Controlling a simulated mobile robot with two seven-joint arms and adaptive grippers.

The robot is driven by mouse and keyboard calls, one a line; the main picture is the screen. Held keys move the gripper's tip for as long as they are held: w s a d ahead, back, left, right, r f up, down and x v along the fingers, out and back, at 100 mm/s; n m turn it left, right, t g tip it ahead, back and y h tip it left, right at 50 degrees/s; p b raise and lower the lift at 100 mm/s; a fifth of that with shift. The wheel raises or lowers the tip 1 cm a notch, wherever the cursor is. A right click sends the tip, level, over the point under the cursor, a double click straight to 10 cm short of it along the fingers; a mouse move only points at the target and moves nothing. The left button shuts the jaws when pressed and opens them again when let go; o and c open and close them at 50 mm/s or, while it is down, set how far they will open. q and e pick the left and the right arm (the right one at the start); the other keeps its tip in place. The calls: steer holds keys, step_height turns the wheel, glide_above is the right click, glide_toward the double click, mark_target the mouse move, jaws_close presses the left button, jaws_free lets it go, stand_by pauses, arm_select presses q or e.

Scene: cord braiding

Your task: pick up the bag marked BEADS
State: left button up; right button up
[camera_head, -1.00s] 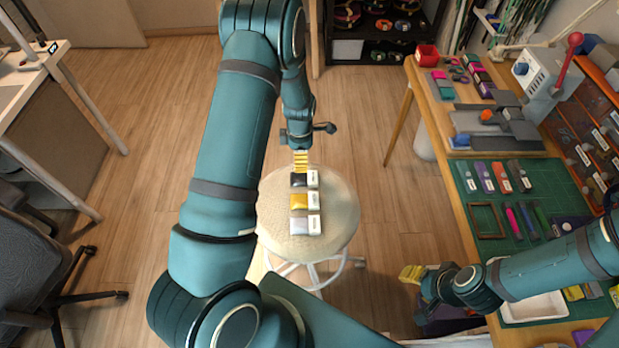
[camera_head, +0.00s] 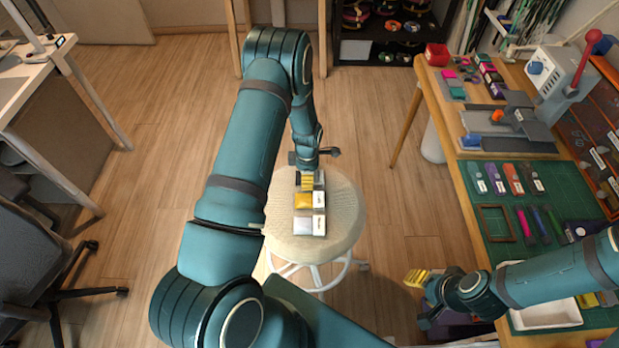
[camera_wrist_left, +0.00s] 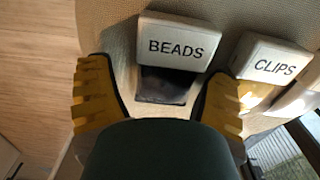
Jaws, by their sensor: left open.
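The bag marked BEADS (camera_wrist_left: 185,42) has a white header with black letters and a dark pouch (camera_wrist_left: 164,86). In the head view its white header (camera_head: 319,179) shows at the far end of a row of bags on the round stool (camera_head: 345,210); my gripper partly hides its pouch. My left gripper (camera_head: 307,182) points down over this bag. In the left wrist view its yellow fingers (camera_wrist_left: 160,75) stand apart, one on each side of the dark pouch, not closed on it. My right gripper (camera_head: 416,278) is at the lower right, away from the stool; its opening is unclear.
The bag marked CLIPS (camera_wrist_left: 272,62), with a yellow pouch (camera_head: 303,201), lies close beside the BEADS bag. A silver-grey bag (camera_head: 303,225) lies nearer. A workbench (camera_head: 463,203) with tools stands at right, a desk chair (camera_head: 40,260) at left. Floor around the stool is clear.

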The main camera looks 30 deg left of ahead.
arm_select(q)
steer(key=shift+o, duration=0.9)
steer(key=shift+s+d+f, duration=0.1)
steer(key=shift+s+f, duration=0.05)
steer(key=c, duration=1.1)
steer(key=shift+o, duration=0.2)
